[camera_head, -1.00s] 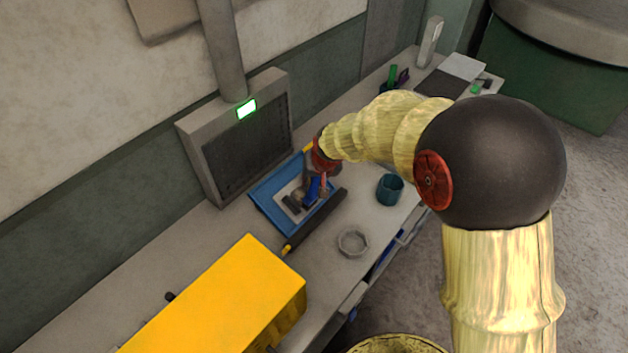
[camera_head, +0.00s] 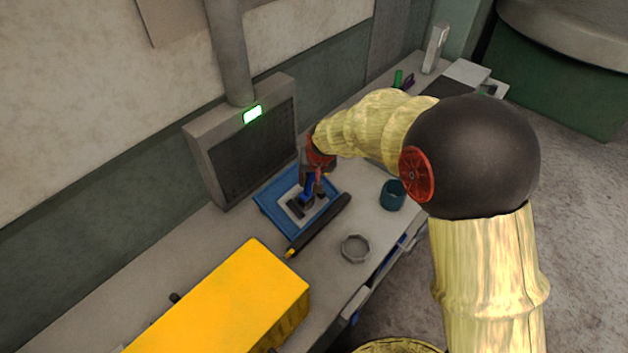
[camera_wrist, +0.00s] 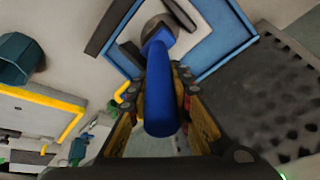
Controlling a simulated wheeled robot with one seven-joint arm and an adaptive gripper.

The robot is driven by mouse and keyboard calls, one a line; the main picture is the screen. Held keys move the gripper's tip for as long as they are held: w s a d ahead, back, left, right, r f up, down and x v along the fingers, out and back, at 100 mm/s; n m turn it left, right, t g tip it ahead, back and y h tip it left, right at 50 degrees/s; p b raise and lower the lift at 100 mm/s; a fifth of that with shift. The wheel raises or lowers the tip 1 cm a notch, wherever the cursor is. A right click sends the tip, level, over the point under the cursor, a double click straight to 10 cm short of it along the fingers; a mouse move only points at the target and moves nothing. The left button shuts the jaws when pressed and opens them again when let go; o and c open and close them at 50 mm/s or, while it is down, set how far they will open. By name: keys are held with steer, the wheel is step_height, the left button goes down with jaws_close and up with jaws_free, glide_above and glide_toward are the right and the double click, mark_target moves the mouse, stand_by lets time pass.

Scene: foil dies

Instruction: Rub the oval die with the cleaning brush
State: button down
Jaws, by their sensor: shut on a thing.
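My gripper (camera_head: 312,186) is shut on the blue handle of the cleaning brush (camera_wrist: 160,92), with a finger on each side of it. The brush (camera_head: 307,189) points down over the blue tray (camera_head: 266,207). In the wrist view its round grey head (camera_wrist: 152,30) is over the white sheet (camera_wrist: 212,42) in the tray (camera_wrist: 241,44). Dark dies (camera_head: 295,208) lie on the sheet beside the brush head; one dark piece (camera_wrist: 181,13) shows next to it. I cannot tell which die is oval, nor whether the head touches one.
A black roller (camera_head: 322,224) lies along the tray's front edge. A teal cup (camera_head: 393,196) and a grey ring (camera_head: 355,249) stand to the right. A yellow box (camera_head: 225,300) is in front, and a grey panel unit (camera_head: 243,150) rises behind the tray.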

steer(key=w+a+r, duration=0.1)
steer(key=w+a+p, duration=0.1)
steer(key=shift+w+a+r, duration=0.25)
steer(key=shift+a+r, duration=0.1)
steer(key=shift+d, duration=0.1)
steer(key=shift+s+d+f+b, duration=1.1)
steer(key=shift+s+d+f, duration=0.3)
steer(key=shift+s+d, duration=0.2)
steer(key=shift+s+d+f+b, duration=0.4)
steer(key=shift+s+d+b, duration=0.05)
steer(key=shift+s+d, duration=0.25)
steer(key=shift+r, duration=0.1)
